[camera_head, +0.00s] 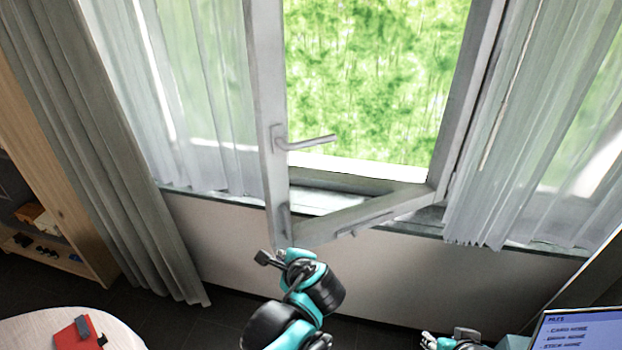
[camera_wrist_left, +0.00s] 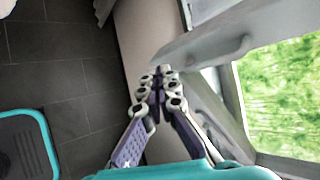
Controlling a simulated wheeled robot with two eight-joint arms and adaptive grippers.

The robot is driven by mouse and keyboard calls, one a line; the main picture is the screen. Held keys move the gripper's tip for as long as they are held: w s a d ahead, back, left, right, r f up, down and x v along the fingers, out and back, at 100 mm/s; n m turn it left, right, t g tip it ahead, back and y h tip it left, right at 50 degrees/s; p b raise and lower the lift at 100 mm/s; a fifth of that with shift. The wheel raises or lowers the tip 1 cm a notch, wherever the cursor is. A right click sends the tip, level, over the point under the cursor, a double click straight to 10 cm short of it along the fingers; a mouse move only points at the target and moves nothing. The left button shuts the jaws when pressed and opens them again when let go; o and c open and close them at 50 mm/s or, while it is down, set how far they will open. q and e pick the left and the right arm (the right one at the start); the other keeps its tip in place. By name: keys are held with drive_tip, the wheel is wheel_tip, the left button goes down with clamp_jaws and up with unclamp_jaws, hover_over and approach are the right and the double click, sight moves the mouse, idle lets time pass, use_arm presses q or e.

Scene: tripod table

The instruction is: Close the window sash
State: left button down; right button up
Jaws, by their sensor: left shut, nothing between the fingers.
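The grey window sash (camera_head: 264,95) stands open into the room. Its free stile is at the left, with a lever handle (camera_head: 308,142), and its bottom rail slants back to the right-hand side of the frame. My left gripper (camera_head: 266,258) is below the sash's lower free corner; in the head view I cannot tell whether they touch. In the left wrist view the gripper's fingertips (camera_wrist_left: 161,72) are together with nothing between them, close beside the sash's rail (camera_wrist_left: 205,42). Part of my right arm, with what looks like its gripper (camera_head: 463,336), shows at the bottom edge, mostly cut off.
Grey curtains hang at the left (camera_head: 85,130) and sheer ones at the right (camera_head: 520,110). A round table (camera_head: 28,325) with a red object (camera_head: 78,334) is at lower left. A wooden shelf (camera_head: 50,180) stands far left. A screen (camera_head: 580,330) is at lower right.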

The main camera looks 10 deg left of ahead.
use_arm(q)
drive_tip(key=w+d+r+m+t+y+p, duration=0.1)
drive_tip(key=w+d+r+m+t+y, duration=0.1)
drive_tip(key=w+d+r+m+t, duration=0.25)
drive_tip(key=m+t+y+p, duration=0.1)
drive_tip(key=m+t+y, duration=0.1)
drive_tip(key=m, duration=0.6)
approach(306, 180)
drive_tip(key=b+x, duration=0.2)
drive_tip(key=x, duration=0.4)
drive_tip(key=shift+a, duration=0.1)
drive_tip(key=shift+w+a+b, duration=0.2)
drive_tip(key=shift+w+b, duration=0.1)
